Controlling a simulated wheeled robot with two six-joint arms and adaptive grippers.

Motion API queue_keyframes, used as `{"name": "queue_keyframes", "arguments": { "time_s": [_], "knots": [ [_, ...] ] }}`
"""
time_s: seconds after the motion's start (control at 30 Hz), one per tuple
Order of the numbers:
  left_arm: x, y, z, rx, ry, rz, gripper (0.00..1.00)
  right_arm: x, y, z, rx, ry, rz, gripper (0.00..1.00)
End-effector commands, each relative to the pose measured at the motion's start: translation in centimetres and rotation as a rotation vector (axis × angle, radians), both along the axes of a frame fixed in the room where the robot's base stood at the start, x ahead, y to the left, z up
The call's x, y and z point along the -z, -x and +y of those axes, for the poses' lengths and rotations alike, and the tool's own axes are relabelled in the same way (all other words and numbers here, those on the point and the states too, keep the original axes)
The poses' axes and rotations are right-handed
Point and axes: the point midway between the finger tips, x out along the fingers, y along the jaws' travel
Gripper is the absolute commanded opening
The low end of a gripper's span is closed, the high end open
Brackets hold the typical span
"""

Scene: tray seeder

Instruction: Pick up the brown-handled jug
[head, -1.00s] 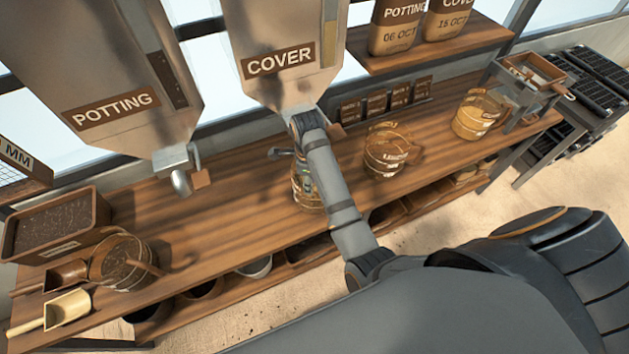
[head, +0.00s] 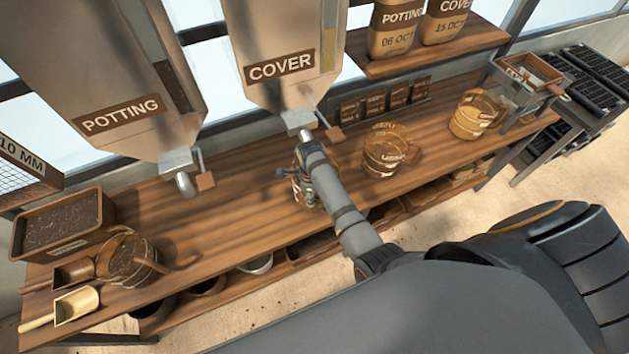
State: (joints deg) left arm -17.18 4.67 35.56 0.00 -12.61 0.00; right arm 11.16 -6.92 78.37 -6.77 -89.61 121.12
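Several clear jugs stand on the wooden bench. One jug (head: 298,186) is under the COVER hopper, largely hidden by my arm; its handle colour cannot be made out. A second jug (head: 378,158) to its right has a brown handle. A third jug (head: 466,122), with tan contents, stands farther right. A soil-filled jug (head: 122,264) with a brown handle is at the left. My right gripper (head: 310,196) is at the jug under the hopper, beneath my forearm; its fingers are too small and covered to read. My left gripper is out of view.
The POTTING hopper (head: 140,85) and COVER hopper (head: 280,50) hang over the bench, with low spouts. A soil bin (head: 98,212) and a cream scoop (head: 77,304) are at the left. Bare bench (head: 225,215) lies between the left jug and my arm.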

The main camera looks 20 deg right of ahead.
Motion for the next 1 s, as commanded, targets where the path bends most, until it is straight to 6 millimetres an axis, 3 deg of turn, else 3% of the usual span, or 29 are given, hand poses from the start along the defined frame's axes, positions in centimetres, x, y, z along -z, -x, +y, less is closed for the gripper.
{"name": "queue_keyframes", "arguments": {
  "time_s": [0.17, 1.0],
  "knots": [
    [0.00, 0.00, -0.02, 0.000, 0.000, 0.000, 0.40, -0.02, 0.00, 0.01, 0.000, 0.000, 0.000, 0.00],
    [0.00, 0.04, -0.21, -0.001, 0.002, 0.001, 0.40, -0.89, -0.68, -0.12, -0.005, 0.001, -0.003, 0.00]
  ]
}}
